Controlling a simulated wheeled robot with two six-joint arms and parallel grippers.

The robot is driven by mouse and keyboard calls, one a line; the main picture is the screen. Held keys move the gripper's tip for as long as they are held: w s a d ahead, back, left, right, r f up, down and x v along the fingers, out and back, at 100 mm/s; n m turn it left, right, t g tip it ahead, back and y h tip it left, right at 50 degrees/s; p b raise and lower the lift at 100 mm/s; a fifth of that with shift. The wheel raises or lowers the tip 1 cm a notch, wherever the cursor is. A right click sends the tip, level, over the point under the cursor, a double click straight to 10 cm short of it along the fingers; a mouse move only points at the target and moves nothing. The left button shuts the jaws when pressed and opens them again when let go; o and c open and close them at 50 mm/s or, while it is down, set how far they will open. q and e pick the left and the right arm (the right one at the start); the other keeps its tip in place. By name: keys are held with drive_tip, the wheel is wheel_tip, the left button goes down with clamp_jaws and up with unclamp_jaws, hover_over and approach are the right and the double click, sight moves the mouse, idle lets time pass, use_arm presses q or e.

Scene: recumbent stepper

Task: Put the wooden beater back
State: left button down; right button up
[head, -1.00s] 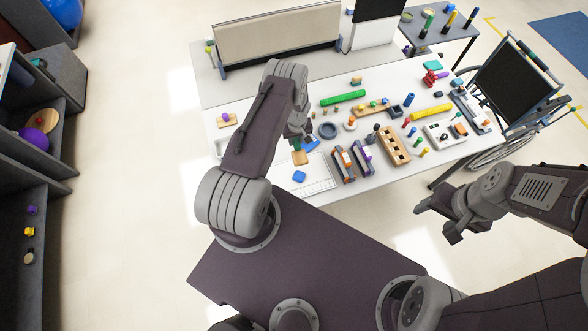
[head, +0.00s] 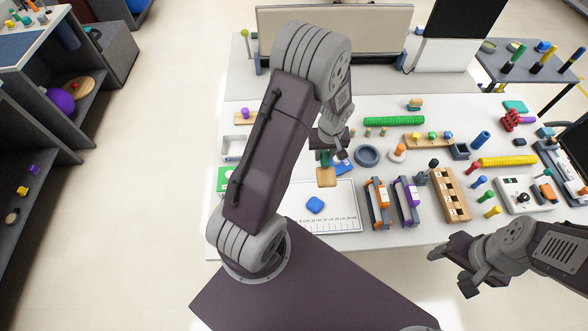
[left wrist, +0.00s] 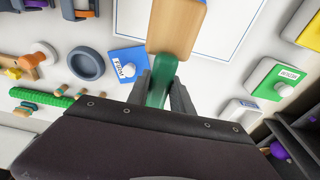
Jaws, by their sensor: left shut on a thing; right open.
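The wooden beater has a flat tan wooden head (head: 326,178) and a green handle (head: 324,158). My left gripper (head: 329,148) is shut on the green handle, above the white table. The left wrist view shows the handle (left wrist: 159,82) between the fingers, and the wooden head (left wrist: 176,25) extending beyond them to the top edge. Part of the left gripper is hidden by its own arm in the head view. My right gripper (head: 453,271) is open and empty, off the table's front right.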

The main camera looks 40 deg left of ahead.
use_arm(q)
drive_tip(key=a+f+p, duration=0.1)
drive_tip(key=a+f, duration=0.2)
drive_tip(key=a, duration=0.1)
drive_tip(key=a+f+p, duration=0.1)
drive_tip(key=a+f, duration=0.2)
drive_tip(key=f, duration=0.1)
drive_tip(key=a+f+p, duration=0.1)
drive_tip(key=a+f, duration=0.2)
drive_tip(key=a, duration=0.1)
drive_tip(key=shift+s+a+f, duration=0.25)
drive_tip(key=shift+a+f, duration=0.05)
drive_tip(key=shift+w+f, duration=0.1)
drive_tip(key=shift+f, duration=0.2)
drive_tip(key=shift+f+b, duration=0.45)
drive_tip(key=shift+b, duration=0.3)
drive_tip(key=c, duration=1.1)
unclamp_jaws()
drive_tip(key=shift+r, duration=0.1)
